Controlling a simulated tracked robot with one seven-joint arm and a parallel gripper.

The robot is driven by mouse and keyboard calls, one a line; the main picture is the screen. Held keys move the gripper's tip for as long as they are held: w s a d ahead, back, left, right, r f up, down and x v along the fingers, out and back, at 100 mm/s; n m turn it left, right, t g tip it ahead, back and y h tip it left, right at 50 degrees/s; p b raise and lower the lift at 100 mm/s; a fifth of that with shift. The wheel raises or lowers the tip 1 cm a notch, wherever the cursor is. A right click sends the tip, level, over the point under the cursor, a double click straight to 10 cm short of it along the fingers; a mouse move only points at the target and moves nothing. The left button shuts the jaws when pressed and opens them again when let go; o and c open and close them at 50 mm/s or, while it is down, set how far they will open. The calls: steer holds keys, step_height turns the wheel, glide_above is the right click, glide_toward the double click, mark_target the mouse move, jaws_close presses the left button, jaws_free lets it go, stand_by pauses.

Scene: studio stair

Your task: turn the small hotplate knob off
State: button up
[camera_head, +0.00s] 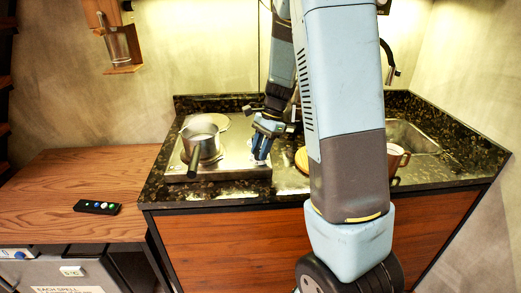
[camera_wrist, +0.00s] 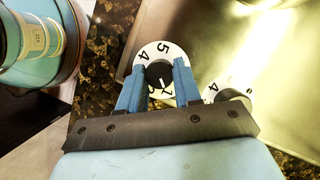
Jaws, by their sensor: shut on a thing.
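The steel hotplate (camera_head: 230,174) sits on the dark speckled counter, and its metal top also shows in the wrist view (camera_wrist: 285,60). A black knob (camera_wrist: 159,75) with a white numbered dial stands between my fingers in the wrist view. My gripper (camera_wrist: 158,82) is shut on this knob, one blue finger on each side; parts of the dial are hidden. A second white dial (camera_wrist: 236,97) is just to the right, partly covered by my gripper. I cannot tell which knob is the small one. In the head view my gripper (camera_head: 262,156) is at the hotplate's right front; the knobs are hidden there.
A steel pot (camera_head: 203,143) stands on the hotplate, its dark handle (camera_head: 193,163) pointing to the front. A cup (camera_head: 397,158) is on the right by the sink (camera_head: 412,136). A black remote-like device (camera_head: 97,207) lies on the wooden surface (camera_head: 85,170) at left.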

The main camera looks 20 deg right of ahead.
steer(key=n, duration=0.2)
steer(key=n+g+h, duration=0.1)
steer(key=n, duration=0.2)
steer(key=shift+w+a+g, duration=0.1)
steer(key=shift+w+g, duration=0.1)
steer(key=shift+g, duration=0.1)
steer(key=shift+w+n+g+h, duration=0.1)
steer(key=shift+n+g+h, duration=0.5)
steer(key=shift+n, duration=1.4)
steer(key=shift+r, duration=0.1)
steer(key=o, duration=1)
steer(key=shift+o, duration=0.2)
steer(key=v, duration=1.3)
steer(key=shift+r, duration=0.3)
